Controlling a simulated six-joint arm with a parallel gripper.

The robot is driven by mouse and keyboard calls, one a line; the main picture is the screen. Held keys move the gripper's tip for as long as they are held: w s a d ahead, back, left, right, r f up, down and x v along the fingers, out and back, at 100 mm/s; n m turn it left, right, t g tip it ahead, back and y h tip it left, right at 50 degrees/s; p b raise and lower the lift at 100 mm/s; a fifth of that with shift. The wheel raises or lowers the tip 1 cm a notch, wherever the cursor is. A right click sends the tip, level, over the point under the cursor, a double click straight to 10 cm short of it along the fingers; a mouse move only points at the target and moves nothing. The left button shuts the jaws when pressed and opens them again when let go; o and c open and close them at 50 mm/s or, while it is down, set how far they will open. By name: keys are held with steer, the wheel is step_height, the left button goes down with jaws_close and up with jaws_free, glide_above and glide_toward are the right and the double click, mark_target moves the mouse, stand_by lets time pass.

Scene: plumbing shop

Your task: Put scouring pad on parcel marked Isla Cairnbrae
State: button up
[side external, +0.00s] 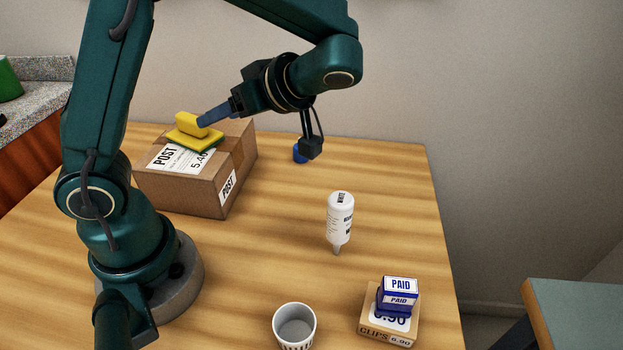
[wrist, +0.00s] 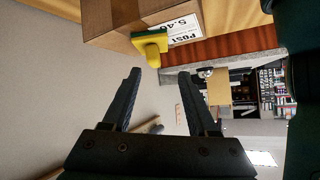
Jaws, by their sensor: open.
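The scouring pad (side external: 187,138) is yellow and green with a raised yellow block on top. It lies on the cardboard parcel (side external: 195,190), on its top face partly over the white POST 5.40 label. No recipient name is readable on the parcel. My gripper (side external: 204,119) is beside the pad's yellow block, its fingers pointing at it from the right. In the wrist view my gripper (wrist: 160,74) has its fingers spread with nothing between them. The pad (wrist: 152,46) shows just beyond the fingertips there, against the parcel (wrist: 110,17). Whether a finger touches the pad is unclear.
A white bottle (side external: 340,218) is at the middle right of the wooden table (side external: 260,250). A blue PAID item (side external: 398,292) sits on a CLIPS box (side external: 374,331) in front. A grey-white cup (side external: 294,327) is at the front edge.

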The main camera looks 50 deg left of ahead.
steer(key=s+d+m+t+h, duration=0.3)
steer(key=d+m+t+h, duration=0.7)
steer(key=m, duration=1)
steer(key=shift+d+f+h, duration=0.25)
steer(key=shift+d+h, duration=0.15)
steer(key=shift+d, duration=0.25)
